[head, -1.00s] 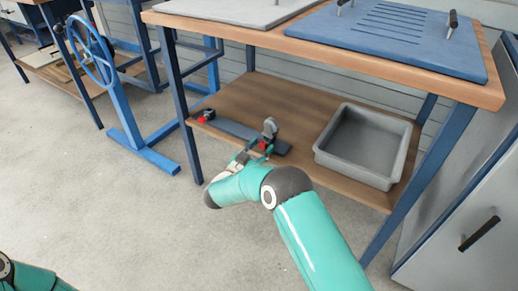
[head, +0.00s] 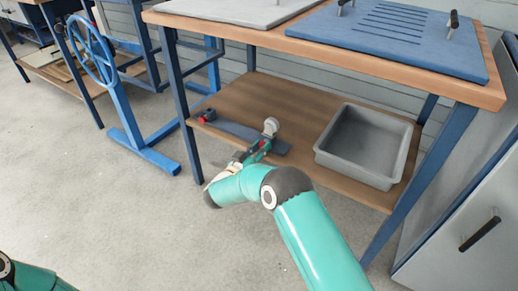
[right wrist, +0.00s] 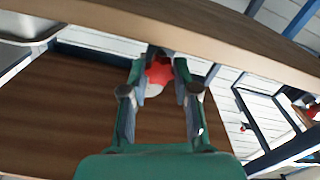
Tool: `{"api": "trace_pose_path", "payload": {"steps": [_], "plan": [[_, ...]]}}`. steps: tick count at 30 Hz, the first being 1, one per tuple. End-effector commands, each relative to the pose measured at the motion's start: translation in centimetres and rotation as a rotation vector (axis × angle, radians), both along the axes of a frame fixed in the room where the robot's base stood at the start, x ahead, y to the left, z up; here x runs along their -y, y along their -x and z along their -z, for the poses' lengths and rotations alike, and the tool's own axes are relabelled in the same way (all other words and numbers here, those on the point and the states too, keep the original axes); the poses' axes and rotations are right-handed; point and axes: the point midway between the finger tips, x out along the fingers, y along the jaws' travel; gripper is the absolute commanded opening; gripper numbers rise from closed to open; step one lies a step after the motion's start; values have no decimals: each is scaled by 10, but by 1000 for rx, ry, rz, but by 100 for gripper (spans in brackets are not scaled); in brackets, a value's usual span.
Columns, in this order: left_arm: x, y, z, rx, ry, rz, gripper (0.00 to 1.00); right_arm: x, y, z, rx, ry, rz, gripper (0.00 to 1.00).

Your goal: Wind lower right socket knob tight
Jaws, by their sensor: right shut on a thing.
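The lower right socket knob is red and star-shaped. In the right wrist view the knob (right wrist: 159,72) sits between the fingertips of my right gripper (right wrist: 160,85), which is shut on it. In the head view my right gripper (head: 258,152) reaches the right end of a dark grey bar (head: 235,131) on the lower shelf, and its fingers mostly hide the knob. A light grey round part (head: 270,126) stands just behind. Another red knob (head: 203,119) is at the bar's left end. My left gripper is out of view.
A grey open bin (head: 365,145) stands on the lower shelf (head: 270,98) to the right. The workbench top (head: 400,75) overhangs the shelf. Bench legs and a blue handwheel stand (head: 120,100) are to the left.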

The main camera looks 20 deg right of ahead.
Motion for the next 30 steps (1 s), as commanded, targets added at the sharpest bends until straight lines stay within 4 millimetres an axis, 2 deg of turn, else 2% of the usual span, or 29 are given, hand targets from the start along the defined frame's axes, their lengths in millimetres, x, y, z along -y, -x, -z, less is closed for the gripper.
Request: {"api": "trace_pose_path", "payload": {"steps": [4, 5, 9, 20, 25, 30], "plan": [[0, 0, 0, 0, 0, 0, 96, 0, 1, 1, 0, -2, 2, 0], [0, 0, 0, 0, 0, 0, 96, 0, 1, 1, 0, -2, 2, 31], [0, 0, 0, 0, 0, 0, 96, 0, 0, 1, 1, -2, 1, 54], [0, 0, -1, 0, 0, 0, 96, -2, 1, 0, 3, -3, -1, 55], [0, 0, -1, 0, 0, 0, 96, -15, 11, 1, 1, -2, -3, 55], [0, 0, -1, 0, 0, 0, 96, -41, 31, 1, 0, -1, -5, 55]]}}
